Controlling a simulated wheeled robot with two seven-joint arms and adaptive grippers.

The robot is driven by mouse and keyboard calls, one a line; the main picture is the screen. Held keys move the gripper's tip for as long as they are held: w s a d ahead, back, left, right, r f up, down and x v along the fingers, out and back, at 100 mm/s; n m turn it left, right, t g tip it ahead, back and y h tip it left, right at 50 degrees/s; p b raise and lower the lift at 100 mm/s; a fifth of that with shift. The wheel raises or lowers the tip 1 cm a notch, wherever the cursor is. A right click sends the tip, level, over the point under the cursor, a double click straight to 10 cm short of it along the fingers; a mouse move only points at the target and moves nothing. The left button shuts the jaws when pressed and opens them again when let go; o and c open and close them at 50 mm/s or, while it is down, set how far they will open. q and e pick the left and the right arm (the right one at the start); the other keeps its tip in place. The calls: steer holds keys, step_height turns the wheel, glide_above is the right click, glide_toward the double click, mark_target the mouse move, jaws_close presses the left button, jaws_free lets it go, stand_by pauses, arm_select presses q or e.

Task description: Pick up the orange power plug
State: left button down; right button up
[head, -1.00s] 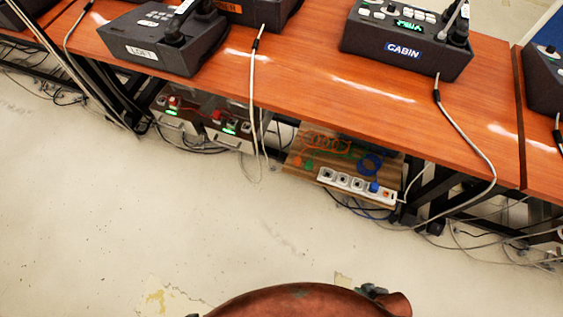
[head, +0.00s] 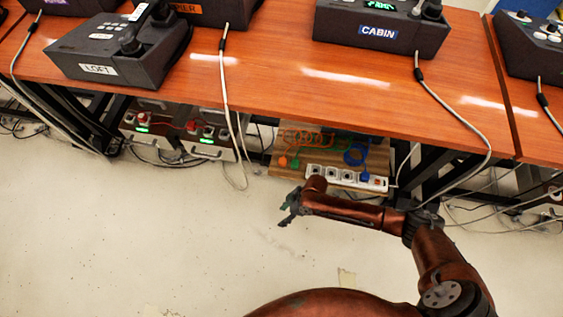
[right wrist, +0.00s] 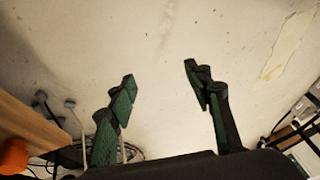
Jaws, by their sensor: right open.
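The orange power plug (head: 283,161) lies at the left of a wooden board under the table, beside a green plug (head: 295,163). An orange coiled cord (head: 306,138) lies behind them. My right gripper (head: 287,211) is open and empty, in front of the board and to the left of the power strip, apart from the plug. In the right wrist view its two fingers (right wrist: 160,84) stand wide apart over bare floor. An orange object (right wrist: 14,156), apparently the plug, shows at that view's lower left edge. My left gripper is not in view.
A white power strip (head: 345,177) with a blue plug (head: 364,176) sits along the board's front (head: 262,172). The tabletop (head: 270,72) overhangs it. Grey boxes (head: 207,148) stand to the left. The floor in front is clear.

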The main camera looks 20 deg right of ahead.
steer(key=w+d+r+h, duration=0.1)
steer(key=w+d+r, duration=0.15)
steer(key=w, duration=0.35)
steer(key=w+d+r, duration=0.1)
steer(key=w+d, duration=0.3)
steer(key=w, duration=0.2)
steer(key=t+b, duration=0.1)
steer(key=t, duration=0.1)
glide_toward(283, 161)
steer(key=f, duration=0.2)
steer(key=shift+w+a+f+h+b, duration=0.15)
steer(key=shift+w+a+f+b, duration=0.15)
steer(key=shift+f+b, duration=0.25)
steer(key=shift+w+a+f+h+b, duration=0.15)
steer(key=shift+w+a+f+b, duration=0.05)
steer(key=shift+a+f+b, duration=0.25)
steer(key=b+x, duration=0.2)
steer(key=x, duration=0.1)
steer(key=shift+a+f, duration=0.1)
steer(key=shift+f, duration=0.25)
steer(key=shift+w+a+f+b, duration=0.2)
steer(key=shift+f+b, duration=0.25)
steer(key=shift+b, duration=0.05)
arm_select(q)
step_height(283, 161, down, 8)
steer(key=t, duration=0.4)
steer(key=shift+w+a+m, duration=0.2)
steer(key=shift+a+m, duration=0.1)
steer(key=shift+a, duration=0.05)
